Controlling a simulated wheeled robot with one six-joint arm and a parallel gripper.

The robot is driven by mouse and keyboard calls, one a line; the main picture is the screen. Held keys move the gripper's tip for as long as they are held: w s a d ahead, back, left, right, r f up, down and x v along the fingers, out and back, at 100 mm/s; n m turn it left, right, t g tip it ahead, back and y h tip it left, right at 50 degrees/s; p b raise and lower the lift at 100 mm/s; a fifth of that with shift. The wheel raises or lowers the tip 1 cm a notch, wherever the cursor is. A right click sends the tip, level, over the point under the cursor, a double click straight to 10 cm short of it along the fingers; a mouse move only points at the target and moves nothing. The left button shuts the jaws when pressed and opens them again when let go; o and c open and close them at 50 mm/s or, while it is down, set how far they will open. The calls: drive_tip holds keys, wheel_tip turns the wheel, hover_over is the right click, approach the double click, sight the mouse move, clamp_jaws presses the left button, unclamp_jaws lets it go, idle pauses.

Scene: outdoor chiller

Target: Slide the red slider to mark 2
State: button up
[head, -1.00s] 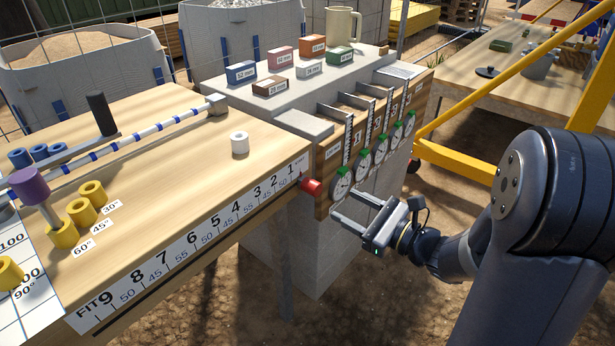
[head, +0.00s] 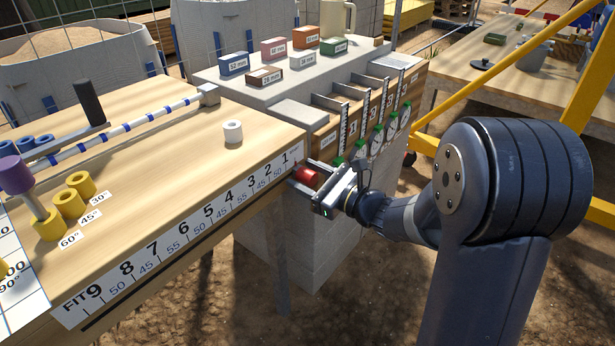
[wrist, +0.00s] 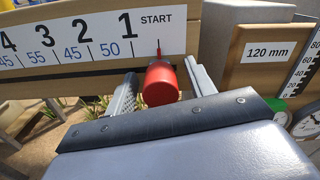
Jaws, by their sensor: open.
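The red slider (head: 308,176) is a small red cylinder on the front edge of the wooden table, at the START end of the scale, just right of mark 1. The number scale (head: 187,232) runs along the edge, with mark 2 (head: 268,167) left of mark 1. My gripper (head: 303,187) is open, with its fingers on either side of the slider. In the wrist view the slider (wrist: 160,83) sits between the two fingers (wrist: 158,92), with the right finger close to it. I cannot tell whether either finger touches it.
A white cylinder (head: 233,132) and yellow rings (head: 68,203) stand on the tabletop. The space in front of the scale is clear.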

clamp_jaws()
idle(0.5)
